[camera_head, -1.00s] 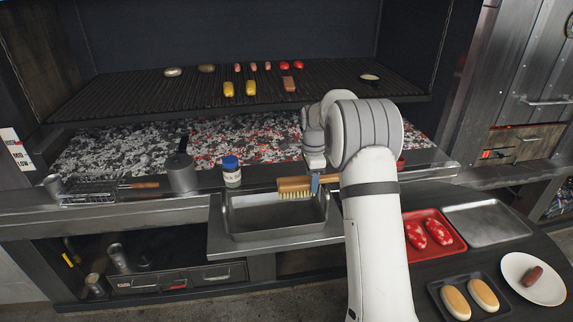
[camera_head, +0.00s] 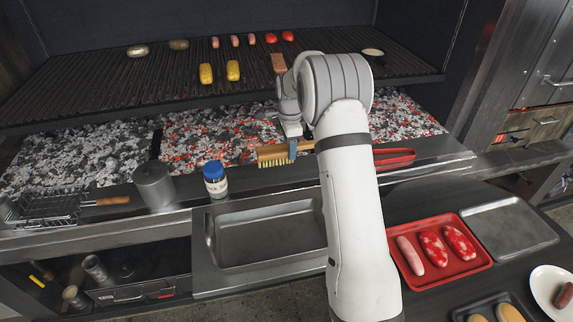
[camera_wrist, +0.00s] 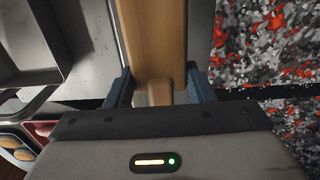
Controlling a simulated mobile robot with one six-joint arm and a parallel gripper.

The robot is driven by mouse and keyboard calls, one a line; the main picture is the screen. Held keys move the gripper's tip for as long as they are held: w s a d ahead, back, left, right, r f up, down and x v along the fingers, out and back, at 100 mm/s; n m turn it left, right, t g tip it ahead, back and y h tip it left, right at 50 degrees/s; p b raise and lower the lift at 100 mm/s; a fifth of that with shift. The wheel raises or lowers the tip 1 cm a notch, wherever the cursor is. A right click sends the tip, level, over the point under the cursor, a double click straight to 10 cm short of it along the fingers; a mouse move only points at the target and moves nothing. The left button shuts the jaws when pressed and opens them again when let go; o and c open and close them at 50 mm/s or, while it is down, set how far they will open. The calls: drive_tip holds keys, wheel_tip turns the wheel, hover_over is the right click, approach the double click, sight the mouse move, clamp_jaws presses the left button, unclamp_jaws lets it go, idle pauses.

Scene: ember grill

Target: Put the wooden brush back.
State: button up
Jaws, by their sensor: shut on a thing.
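The wooden brush (camera_head: 271,154) has a tan wooden back and pale bristles pointing down. In the head view it is level, above the back edge of the steel basin and in front of the coals. My gripper (camera_head: 292,150) is shut on it near its right end. In the wrist view the brush's wood (camera_wrist: 153,45) runs up the picture from between the two blue-grey fingers of my gripper (camera_wrist: 155,90). My arm hides what lies right behind it. I cannot tell whether the bristles touch the ledge.
A steel basin (camera_head: 208,241) sits empty in front. A blue-capped jar (camera_head: 215,180) and a metal pot (camera_head: 153,186) stand to its left. Red tongs (camera_head: 396,158) lie right of my arm. The grill grate (camera_head: 110,88) with food is above the glowing coals (camera_head: 75,150).

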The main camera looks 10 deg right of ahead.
drive_tip(key=f, duration=0.3)
drive_tip(key=shift+d+f, duration=0.3)
drive_tip(key=shift+f, duration=0.05)
drive_tip(key=shift+f+p, duration=0.65)
drive_tip(key=shift+f, duration=1.2)
drive_tip(key=shift+s+d, duration=0.1)
drive_tip(key=shift+f, duration=0.2)
drive_tip(key=o, duration=0.9)
drive_tip(key=shift+r, duration=0.1)
drive_tip(key=shift+o, duration=0.2)
